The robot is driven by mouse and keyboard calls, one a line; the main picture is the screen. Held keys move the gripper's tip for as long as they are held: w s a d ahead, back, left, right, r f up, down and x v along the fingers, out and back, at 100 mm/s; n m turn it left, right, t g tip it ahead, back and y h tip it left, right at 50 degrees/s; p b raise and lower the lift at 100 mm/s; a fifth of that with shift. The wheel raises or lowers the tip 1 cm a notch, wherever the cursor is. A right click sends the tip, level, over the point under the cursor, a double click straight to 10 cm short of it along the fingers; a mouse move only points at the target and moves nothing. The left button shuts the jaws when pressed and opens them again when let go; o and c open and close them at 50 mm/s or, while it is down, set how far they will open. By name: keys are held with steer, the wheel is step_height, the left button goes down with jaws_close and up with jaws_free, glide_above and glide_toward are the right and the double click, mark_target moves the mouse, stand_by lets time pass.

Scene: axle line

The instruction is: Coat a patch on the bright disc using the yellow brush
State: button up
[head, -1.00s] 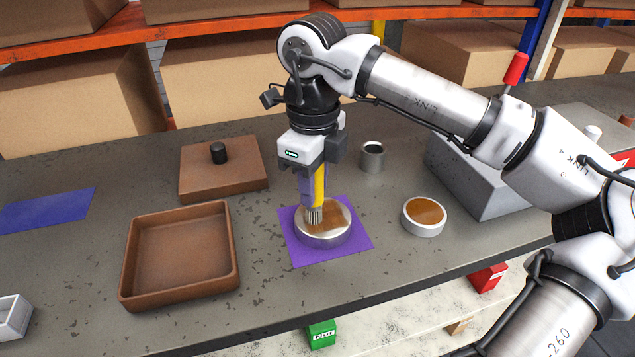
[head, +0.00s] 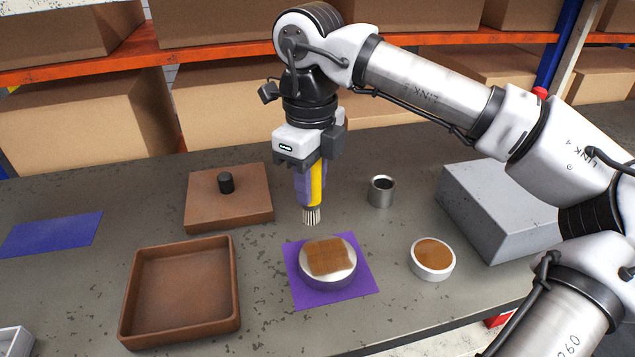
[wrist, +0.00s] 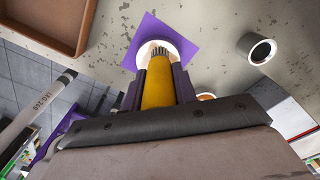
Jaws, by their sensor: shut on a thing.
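The bright disc (head: 328,281) lies on a purple mat (head: 362,287). A brown, roughly square coated patch (head: 329,256) covers much of its top. My gripper (head: 309,170) is shut on the yellow brush (head: 319,184), which points bristles down. The bristles are above and a little behind the disc in the head view, apart from it. In the wrist view the yellow brush (wrist: 157,85) runs out from the jaws and its bristles hide part of the disc. A white round dish (head: 433,272) of brown coating (head: 434,252) stands right of the mat.
An open brown tray (head: 128,318) is left of the mat, with a brown lid (head: 247,205) with a black knob behind it. A metal cup (head: 382,192) stands behind the mat. A grey block (head: 485,212) is at the right. A blue mat (head: 50,234) lies far left.

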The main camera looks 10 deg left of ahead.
steer(key=shift+r+p, duration=0.65)
steer(key=shift+r, duration=0.65)
steer(key=shift+r, duration=0.1)
